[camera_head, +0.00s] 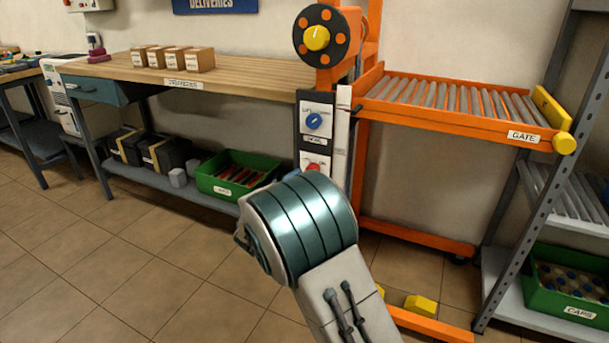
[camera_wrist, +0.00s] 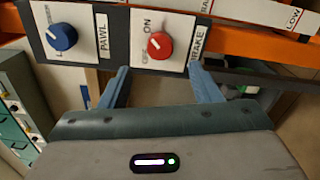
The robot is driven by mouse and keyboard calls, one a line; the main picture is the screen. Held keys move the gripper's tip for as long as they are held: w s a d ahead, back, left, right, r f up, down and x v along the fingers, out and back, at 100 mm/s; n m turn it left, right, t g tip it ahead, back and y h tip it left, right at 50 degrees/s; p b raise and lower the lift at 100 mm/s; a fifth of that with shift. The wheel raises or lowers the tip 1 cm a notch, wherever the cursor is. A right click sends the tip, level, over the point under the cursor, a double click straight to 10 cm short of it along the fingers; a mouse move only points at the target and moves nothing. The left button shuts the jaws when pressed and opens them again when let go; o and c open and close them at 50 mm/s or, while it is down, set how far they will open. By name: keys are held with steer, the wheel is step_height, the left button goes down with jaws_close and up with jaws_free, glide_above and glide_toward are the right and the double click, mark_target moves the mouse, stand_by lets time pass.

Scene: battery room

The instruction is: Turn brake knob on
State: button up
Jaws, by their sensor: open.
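The red brake knob (camera_wrist: 160,45) sits on a white plate marked ON and BRAKE in the wrist view. A pale pointer mark shows on it; its exact setting is too small to tell. In the head view the red knob (camera_head: 312,167) is partly hidden by my arm. My gripper (camera_wrist: 160,73) is open and empty. Its two blue-grey fingers point toward the panel, one on each side of the red knob's line, with the knob beyond their tips. I see no contact. In the head view my arm hides the gripper.
A blue pawl knob (camera_wrist: 62,36) is beside the brake plate. The orange roller conveyor (camera_head: 450,110) with its gate stands right of the panel. A wooden bench (camera_head: 120,66) is to the left, with a green crate (camera_head: 213,187) below.

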steer(key=p+v, duration=0.1)
steer(key=v, duration=0.5)
steer(key=shift+s, duration=0.3)
steer(key=shift+a, duration=0.1)
